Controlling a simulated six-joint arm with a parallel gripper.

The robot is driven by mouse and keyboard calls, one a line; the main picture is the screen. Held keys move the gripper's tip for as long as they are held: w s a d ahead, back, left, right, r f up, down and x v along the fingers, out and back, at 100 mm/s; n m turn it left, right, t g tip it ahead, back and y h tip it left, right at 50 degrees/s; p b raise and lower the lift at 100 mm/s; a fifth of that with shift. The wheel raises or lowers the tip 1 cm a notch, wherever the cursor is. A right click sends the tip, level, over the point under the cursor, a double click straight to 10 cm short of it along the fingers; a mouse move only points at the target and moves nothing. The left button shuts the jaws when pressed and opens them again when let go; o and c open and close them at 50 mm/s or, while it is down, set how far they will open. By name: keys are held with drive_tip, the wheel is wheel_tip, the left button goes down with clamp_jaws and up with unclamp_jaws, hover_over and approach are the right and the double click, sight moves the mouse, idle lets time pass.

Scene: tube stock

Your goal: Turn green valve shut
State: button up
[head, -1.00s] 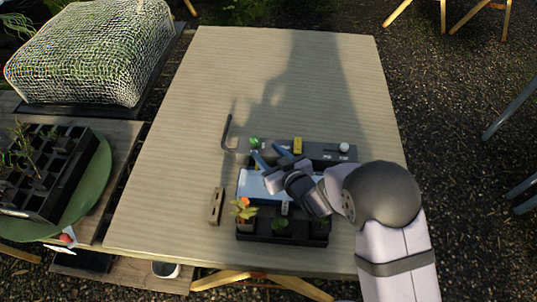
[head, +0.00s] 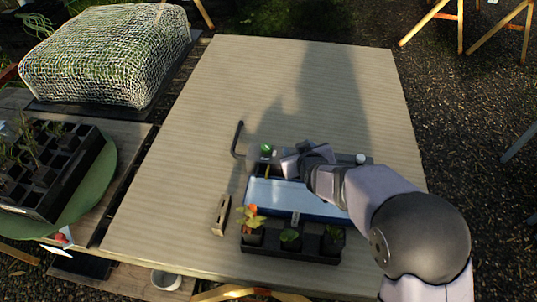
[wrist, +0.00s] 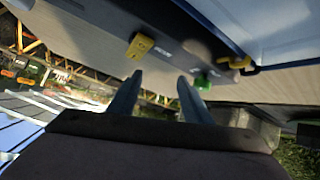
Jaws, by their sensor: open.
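The green valve (head: 266,149) is a small knob at the left end of the dark grey strip behind the blue tray. In the wrist view the green valve (wrist: 203,83) lies beside the right finger, with that finger partly in front of it. My gripper (wrist: 160,77) is open, with nothing between its fingers. In the head view my gripper (head: 285,162) is just right of the green valve, low over the strip; its fingertips are not clear there. I cannot tell whether a finger touches the valve.
A yellow valve (wrist: 140,45) is on the same strip, hidden behind my arm in the head view. A white knob (head: 361,158) is at the right end. The blue tray (head: 290,198) and black plant pots (head: 290,245) lie in front. The table (head: 300,80) behind is clear.

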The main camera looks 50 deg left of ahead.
sight(266, 146)
drive_tip(key=s+a+r+n+g+b, duration=0.1)
drive_tip(key=s+a+r+g+b, duration=0.2)
drive_tip(key=s, duration=0.4)
drive_tip(key=shift+g+h, duration=0.3)
drive_tip(key=shift+w+p+x, duration=0.15)
drive_tip(key=shift+p+x, duration=0.2)
drive_tip(key=shift+x, duration=1.3)
drive_tip(key=shift+w+p+x, duration=0.15)
drive_tip(key=shift+p+x, duration=0.15)
drive_tip(key=shift+x, duration=1.35)
drive_tip(key=shift+d+f, duration=0.1)
drive_tip(key=shift+d, duration=0.1)
drive_tip(key=c, duration=1.1)
drive_tip(key=shift+o, duration=0.2)
